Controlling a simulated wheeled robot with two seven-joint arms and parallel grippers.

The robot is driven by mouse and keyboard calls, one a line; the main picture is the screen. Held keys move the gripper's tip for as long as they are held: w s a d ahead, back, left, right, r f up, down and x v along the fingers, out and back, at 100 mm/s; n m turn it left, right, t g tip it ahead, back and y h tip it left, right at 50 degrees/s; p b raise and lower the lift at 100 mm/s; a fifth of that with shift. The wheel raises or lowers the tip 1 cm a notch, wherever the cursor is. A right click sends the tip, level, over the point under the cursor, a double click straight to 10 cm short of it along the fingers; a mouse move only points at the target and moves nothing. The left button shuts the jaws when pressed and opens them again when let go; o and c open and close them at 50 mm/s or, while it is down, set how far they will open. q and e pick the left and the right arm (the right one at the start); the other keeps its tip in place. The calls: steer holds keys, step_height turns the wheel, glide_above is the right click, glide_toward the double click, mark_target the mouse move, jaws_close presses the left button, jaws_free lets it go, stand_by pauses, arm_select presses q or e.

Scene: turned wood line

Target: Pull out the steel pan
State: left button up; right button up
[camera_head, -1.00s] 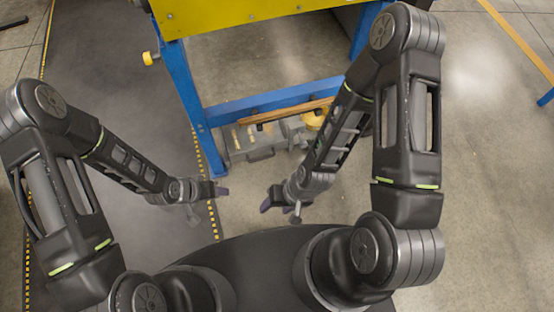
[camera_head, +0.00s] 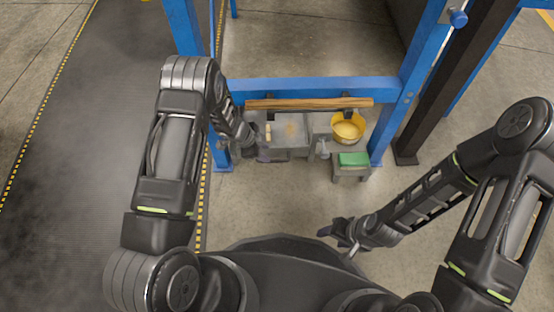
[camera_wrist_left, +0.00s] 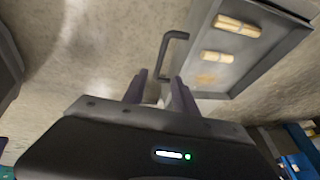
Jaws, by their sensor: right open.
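The steel pan (camera_head: 292,142) is a shallow grey tray low under the blue frame. A few small wooden pieces lie in it. In the left wrist view the pan (camera_wrist_left: 243,68) shows at the upper right, with a dark bar handle (camera_wrist_left: 172,52) on its near side. My left gripper (camera_head: 264,159) is at the pan's front left in the head view. In the left wrist view its two purple fingers (camera_wrist_left: 160,90) are apart, with the handle just beyond their tips and nothing clearly held. My right gripper (camera_head: 333,236) is open and empty, away from the pan near my body.
A blue frame (camera_head: 300,90) with a wooden bar (camera_head: 310,104) stands over the pan. The floor in front is clear.

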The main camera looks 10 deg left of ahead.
mark_target(275, 160)
arm_select(q)
steer(key=b+x, duration=0.3)
steer(key=x, duration=0.5)
steer(key=shift+b, duration=0.4)
steer(key=shift+r, duration=0.1)
steer(key=shift+c, duration=0.2)
steer(key=shift+s, duration=0.1)
jaws_close()
stand_by(0.7)
